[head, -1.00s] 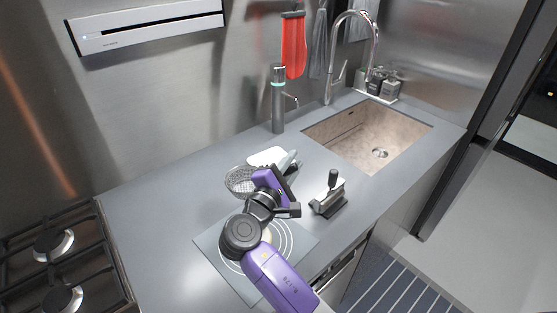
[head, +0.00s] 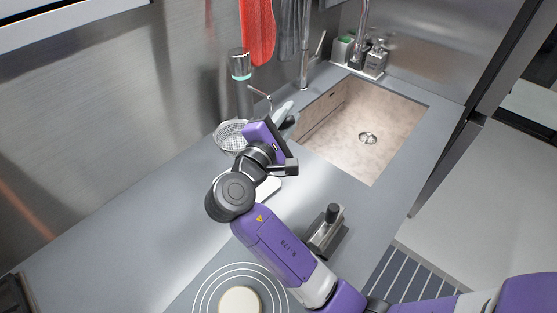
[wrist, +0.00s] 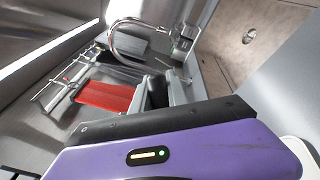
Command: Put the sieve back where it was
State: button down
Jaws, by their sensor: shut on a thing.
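The sieve (head: 231,134), a grey mesh bowl, shows in the head view just left of my gripper (head: 281,119), over the back of the counter. My gripper is shut on it; the purple hand hides the fingers and the grasped part. I cannot tell whether the bowl touches the counter or wall. A pale, bar-like piece sticks out beyond the hand on the right; I cannot tell if it is the sieve's handle or a finger. In the wrist view the purple hand (wrist: 180,150) fills the bottom, and the sieve is not seen.
A tall grey appliance (head: 241,90) stands close behind the sieve. The sink (head: 365,130) lies to the right. A white item (head: 268,189) lies below my gripper. A metal holder (head: 326,230) and a ringed mat (head: 215,290) are nearer. A red cloth (head: 258,32) hangs behind.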

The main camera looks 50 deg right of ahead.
notch_tip(320, 180, down, 15)
jog(key=shift+f, duration=0.1)
dwell(0.3)
jog(key=shift+f, duration=0.15)
jog(key=c, duration=1.3)
grip_release()
jog(key=shift+r+p, duration=0.25)
jog(key=shift+p, duration=0.05)
jog(key=p+v, duration=0.1)
jog(key=v, duration=1.1)
